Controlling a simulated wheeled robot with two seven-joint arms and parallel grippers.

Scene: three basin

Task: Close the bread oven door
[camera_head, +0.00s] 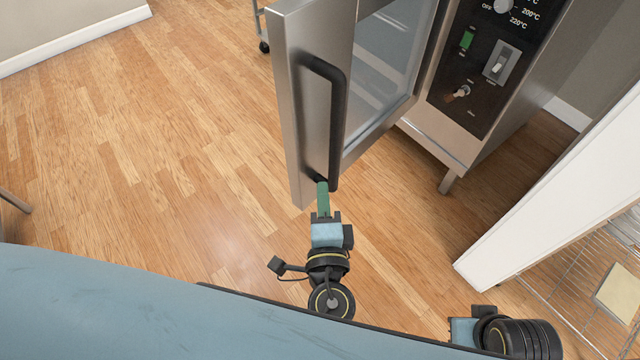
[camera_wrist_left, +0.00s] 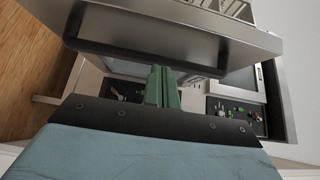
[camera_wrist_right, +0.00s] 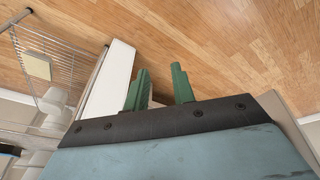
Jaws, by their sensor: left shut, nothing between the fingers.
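The bread oven door (camera_head: 305,110) stands open, swung out from the steel oven (camera_head: 440,140). Its glass (camera_head: 385,60) and its black bar handle (camera_head: 338,125) face the head camera. My left gripper (camera_head: 322,188) is shut with its green fingers at the lower end of the handle; whether they touch it I cannot tell. In the left wrist view the shut fingers (camera_wrist_left: 162,85) lie just below the black handle (camera_wrist_left: 150,52). My right gripper (camera_wrist_right: 160,88) is open and empty over the floor; in the head view only its wrist shows, at the bottom right.
The oven's control panel (camera_head: 490,60) with a knob and switches is right of the door. A white cabinet side (camera_head: 550,190) and a wire rack (camera_head: 590,265) stand at the right.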

